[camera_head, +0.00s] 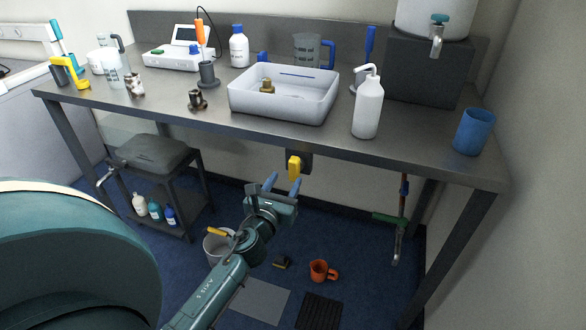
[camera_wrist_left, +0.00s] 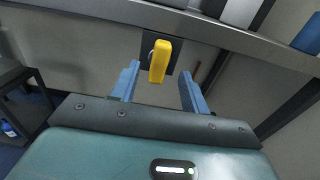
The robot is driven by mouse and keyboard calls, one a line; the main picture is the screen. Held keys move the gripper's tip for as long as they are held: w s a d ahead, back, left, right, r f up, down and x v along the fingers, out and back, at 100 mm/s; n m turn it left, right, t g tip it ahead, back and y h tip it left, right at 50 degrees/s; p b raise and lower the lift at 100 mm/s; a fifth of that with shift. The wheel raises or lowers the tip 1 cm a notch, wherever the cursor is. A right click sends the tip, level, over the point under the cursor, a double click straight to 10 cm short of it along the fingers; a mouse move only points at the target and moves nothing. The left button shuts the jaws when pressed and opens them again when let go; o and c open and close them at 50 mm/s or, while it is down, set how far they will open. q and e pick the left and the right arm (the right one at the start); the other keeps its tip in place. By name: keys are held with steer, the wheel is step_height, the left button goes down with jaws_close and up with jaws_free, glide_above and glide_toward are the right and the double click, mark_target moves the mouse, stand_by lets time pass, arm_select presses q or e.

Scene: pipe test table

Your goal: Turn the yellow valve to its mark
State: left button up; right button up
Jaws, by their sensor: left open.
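The yellow valve (camera_head: 294,168) is a handle on a dark plate under the front edge of the table. In the left wrist view the valve handle (camera_wrist_left: 160,62) stands nearly upright with a slight tilt, in front of the dark square plate (camera_wrist_left: 150,45). My left gripper (camera_head: 284,184) is open just below and in front of the valve. In the left wrist view its two blue fingers (camera_wrist_left: 158,88) are spread to either side of the handle, apart from it. I cannot make out the mark. My right gripper is not in view.
The metal table (camera_head: 190,100) overhangs the valve. It carries a white basin (camera_head: 285,113), a white pump bottle (camera_head: 368,108) and a blue cup (camera_head: 473,132). An orange mug (camera_head: 320,270) and a bucket (camera_head: 216,247) are on the blue floor.

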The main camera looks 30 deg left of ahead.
mark_target(292, 169)
arm_select(q)
steer(key=shift+x, duration=2.75)
steer(key=shift+c, duration=0.5)
steer(key=c, duration=0.9)
